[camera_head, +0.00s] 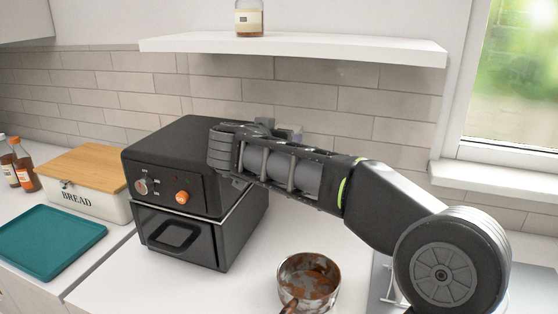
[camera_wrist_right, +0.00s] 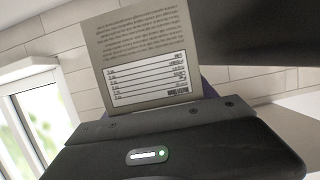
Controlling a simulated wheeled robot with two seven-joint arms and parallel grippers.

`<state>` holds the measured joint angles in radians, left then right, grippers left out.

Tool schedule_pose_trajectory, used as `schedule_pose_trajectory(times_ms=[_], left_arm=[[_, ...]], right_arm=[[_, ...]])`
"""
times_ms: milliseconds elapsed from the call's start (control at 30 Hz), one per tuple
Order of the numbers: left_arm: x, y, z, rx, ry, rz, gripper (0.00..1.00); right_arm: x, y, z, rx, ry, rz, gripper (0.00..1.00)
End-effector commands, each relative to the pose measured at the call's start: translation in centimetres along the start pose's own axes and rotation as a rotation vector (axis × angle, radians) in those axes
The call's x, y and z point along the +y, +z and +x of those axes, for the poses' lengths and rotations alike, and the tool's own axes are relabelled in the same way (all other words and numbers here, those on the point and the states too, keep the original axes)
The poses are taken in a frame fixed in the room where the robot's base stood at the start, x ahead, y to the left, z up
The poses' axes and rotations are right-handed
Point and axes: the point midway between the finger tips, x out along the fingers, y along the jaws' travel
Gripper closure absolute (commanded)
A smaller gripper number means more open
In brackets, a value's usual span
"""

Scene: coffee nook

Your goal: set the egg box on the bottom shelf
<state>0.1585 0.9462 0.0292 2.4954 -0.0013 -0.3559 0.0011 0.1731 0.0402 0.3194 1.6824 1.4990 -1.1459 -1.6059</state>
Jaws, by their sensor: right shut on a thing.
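A box with a printed beige panel and a white table label (camera_wrist_right: 145,60) rises from my right gripper (camera_wrist_right: 155,122) in the right wrist view; I take it to be the egg box. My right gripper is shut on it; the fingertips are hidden. In the head view my right arm reaches in from the right, and a small greyish piece, perhaps the box (camera_head: 291,131), shows behind it, near the back of the black air fryer. A white wall shelf (camera_head: 330,46) is above; no other shelf is in view. My left gripper is out of view.
A bottle (camera_head: 249,18) stands on the shelf; the shelf's right part is clear. The black air fryer (camera_head: 172,238) is below my forearm. A stained pan (camera_head: 312,272) sits on the counter. A bread box (camera_head: 88,180), teal board (camera_head: 50,238) and sauce bottles (camera_head: 24,168) are left.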

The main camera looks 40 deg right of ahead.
Motion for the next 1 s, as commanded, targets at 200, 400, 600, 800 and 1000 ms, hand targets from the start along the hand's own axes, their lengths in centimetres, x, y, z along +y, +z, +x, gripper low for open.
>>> schedule_pose_trajectory(times_ms=[200,400,600,800,1000], left_arm=[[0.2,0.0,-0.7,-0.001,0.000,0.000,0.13],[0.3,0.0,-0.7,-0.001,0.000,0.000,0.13],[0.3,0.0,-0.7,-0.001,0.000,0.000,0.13],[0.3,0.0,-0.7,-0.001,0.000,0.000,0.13],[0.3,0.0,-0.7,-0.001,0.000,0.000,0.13]], right_arm=[[0.0,-3.1,-1.0,0.002,0.000,0.001,0.91],[0.0,-3.8,-1.2,0.001,0.000,-0.001,0.91],[0.0,-3.8,-1.2,0.001,0.000,-0.001,0.91],[0.0,-3.8,-1.2,0.001,0.000,-0.001,0.91],[0.0,-3.8,-1.2,0.002,0.000,0.000,0.91]])
